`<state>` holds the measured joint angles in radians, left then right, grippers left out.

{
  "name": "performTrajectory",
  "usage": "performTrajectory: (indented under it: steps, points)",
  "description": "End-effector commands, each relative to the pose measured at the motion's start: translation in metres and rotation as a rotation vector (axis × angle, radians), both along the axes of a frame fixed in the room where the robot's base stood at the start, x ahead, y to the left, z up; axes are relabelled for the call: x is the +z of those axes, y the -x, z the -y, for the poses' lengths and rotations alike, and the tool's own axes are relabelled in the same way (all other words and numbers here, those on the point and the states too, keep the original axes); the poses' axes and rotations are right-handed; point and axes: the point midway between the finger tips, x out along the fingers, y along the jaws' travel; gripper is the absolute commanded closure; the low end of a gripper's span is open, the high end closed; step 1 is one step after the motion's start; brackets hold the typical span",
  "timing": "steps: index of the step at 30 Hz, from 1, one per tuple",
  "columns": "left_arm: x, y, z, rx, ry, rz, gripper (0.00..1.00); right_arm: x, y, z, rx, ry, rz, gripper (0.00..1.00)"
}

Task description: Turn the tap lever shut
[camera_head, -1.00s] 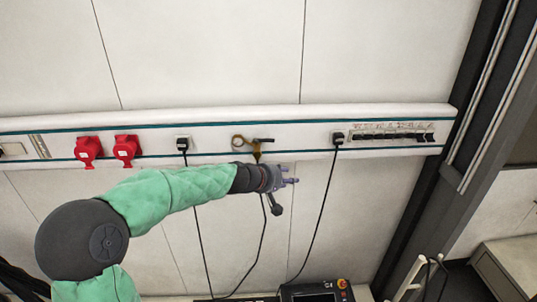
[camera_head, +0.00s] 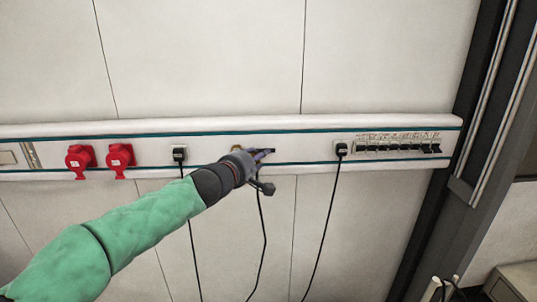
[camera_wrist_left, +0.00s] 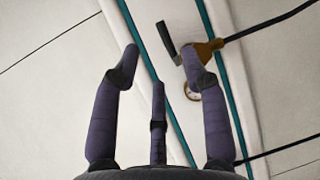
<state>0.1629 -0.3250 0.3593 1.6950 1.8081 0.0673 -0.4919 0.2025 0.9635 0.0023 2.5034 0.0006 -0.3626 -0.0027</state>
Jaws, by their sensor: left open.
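The tap is a brass body (camera_wrist_left: 210,47) on the wall rail, with a dark lever (camera_wrist_left: 166,40) beside it in the left wrist view. A round brass-rimmed gauge (camera_wrist_left: 192,92) sits near it. My left gripper (camera_head: 267,154) is in front of the tap in the head view and hides most of it. In the left wrist view my left gripper (camera_wrist_left: 160,58) is open and empty. The lever lies beyond and between its spread fingertips; the right fingertip overlaps the brass body. I cannot tell whether they touch. My right gripper is not in view.
Red sockets (camera_head: 120,158) and a black plug (camera_head: 179,154) are on the rail left of the tap. Another plug (camera_head: 341,149) and a row of black switches (camera_head: 398,148) are to the right. Cables hang below. The wall above is clear.

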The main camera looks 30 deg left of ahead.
Motion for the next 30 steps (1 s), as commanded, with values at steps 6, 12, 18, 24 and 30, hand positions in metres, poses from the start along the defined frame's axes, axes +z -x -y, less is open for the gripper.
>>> performTrajectory:
  steps: [6, 12, 18, 24, 30]
  points:
    - [-0.009, -0.040, -0.001, -0.002, 0.000, -0.003, 0.56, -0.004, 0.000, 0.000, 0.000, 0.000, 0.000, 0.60]
    - [-0.011, -0.065, -0.002, -0.002, 0.001, -0.001, 0.56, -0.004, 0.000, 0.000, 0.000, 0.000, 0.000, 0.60]
    - [-0.013, -0.076, -0.002, -0.001, 0.000, -0.001, 0.56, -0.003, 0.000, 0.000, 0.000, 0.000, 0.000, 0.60]
    - [-0.014, -0.078, -0.003, -0.001, 0.000, -0.001, 0.56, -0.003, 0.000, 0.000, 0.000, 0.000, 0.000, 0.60]
    - [-0.014, -0.077, -0.003, -0.001, 0.000, -0.001, 0.81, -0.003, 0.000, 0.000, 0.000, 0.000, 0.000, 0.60]
